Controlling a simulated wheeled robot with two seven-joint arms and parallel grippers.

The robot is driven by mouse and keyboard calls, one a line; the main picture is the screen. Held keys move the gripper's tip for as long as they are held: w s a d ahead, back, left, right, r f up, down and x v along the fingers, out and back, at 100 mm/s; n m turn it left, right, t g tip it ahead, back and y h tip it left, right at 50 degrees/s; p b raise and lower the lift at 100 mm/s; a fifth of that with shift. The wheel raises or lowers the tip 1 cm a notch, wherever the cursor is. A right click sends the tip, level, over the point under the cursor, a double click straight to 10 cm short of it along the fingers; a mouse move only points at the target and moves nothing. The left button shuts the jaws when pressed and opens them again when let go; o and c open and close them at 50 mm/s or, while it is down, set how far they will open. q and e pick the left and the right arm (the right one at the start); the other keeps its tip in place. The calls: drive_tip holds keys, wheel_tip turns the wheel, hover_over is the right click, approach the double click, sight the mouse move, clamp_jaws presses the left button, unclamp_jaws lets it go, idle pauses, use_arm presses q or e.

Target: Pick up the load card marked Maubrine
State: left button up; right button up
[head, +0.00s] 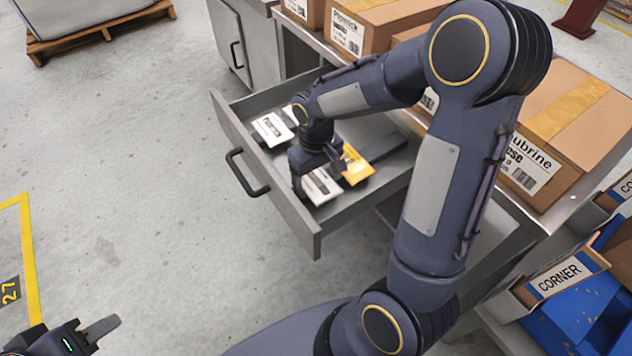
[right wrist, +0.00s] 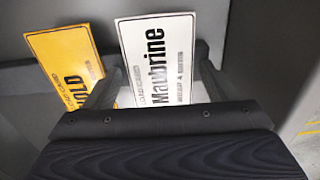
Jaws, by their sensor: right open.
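The white load card marked Maubrine (right wrist: 158,55) lies in the open drawer (head: 287,204). In the head view the card (head: 321,187) is partly covered by my right gripper (head: 318,170). In the right wrist view my right gripper (right wrist: 158,75) is open, with one finger on each side of the Maubrine card; the palm hides the card's near end. I cannot tell whether the fingers touch it. My left gripper (head: 85,336) is at the bottom left of the head view, away from the drawer and partly cut off.
A yellow card (right wrist: 62,62) ending in "OLD" lies close beside the Maubrine card. Another white card (head: 272,128) lies farther back in the drawer. Cartons, one marked "ubrine" (head: 548,180), stand on the bench. Blue bins (head: 575,315) are at lower right. The floor left of the drawer is clear.

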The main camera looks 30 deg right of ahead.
drive_tip(key=c, duration=0.7)
drive_tip(key=shift+r, duration=0.1)
